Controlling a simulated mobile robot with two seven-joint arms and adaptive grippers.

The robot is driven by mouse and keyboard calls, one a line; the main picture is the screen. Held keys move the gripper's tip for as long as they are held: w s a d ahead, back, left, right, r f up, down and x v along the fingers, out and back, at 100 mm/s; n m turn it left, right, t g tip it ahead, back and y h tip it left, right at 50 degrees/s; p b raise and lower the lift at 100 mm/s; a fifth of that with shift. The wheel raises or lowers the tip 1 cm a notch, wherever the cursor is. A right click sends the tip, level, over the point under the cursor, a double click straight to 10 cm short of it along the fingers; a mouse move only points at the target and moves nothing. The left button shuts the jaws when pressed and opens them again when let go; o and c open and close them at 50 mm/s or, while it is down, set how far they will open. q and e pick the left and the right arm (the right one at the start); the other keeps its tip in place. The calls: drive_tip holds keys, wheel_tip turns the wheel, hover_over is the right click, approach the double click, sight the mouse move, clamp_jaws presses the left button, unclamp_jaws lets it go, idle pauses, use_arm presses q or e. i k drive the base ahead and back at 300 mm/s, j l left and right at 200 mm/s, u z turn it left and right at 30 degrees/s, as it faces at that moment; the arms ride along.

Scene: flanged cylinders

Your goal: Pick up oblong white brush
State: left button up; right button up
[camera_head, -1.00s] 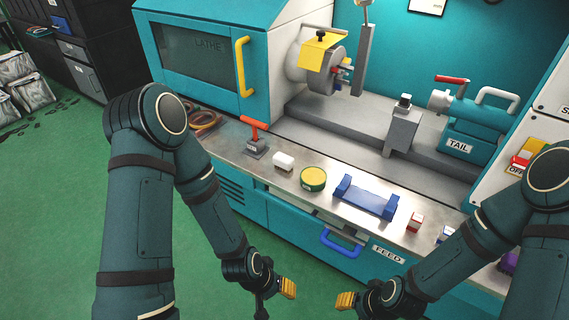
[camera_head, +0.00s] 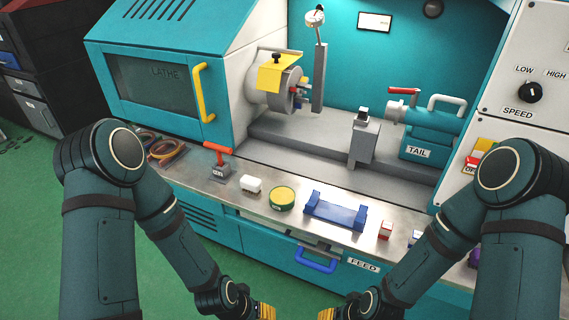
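A small white oblong block with a bristle-like lower edge, seemingly the white brush (camera_head: 251,184), lies on the lathe's front ledge, between the red-handled lever and the round yellow-green tin. My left gripper (camera_head: 266,312) is at the bottom edge, below and in front of the ledge, with only its yellow fingertips showing. My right gripper (camera_head: 326,314) is also at the bottom edge, to the right of the left one. Both are apart from the brush. Both grippers are cut off by the frame, so their opening is unclear.
On the ledge (camera_head: 300,225) stand the red-handled lever (camera_head: 217,160), round tin (camera_head: 282,198), blue cradle (camera_head: 335,210) and small red-white box (camera_head: 385,230). Coiled cables (camera_head: 165,150) lie at the left end. A blue drawer handle (camera_head: 316,262) sticks out below. The lathe chuck (camera_head: 280,88) and tailstock (camera_head: 430,125) stand behind.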

sight(251, 185)
drive_tip(key=j+z, duration=0.15)
drive_tip(key=z, duration=0.35)
drive_tip(key=j+z, duration=0.15)
drive_tip(key=z, duration=0.3)
drive_tip(key=j+z, duration=0.3)
drive_tip(key=j, duration=0.2)
drive_tip(key=k+j+z, duration=0.1)
drive_tip(key=j+z, duration=0.25)
drive_tip(key=j, duration=0.1)
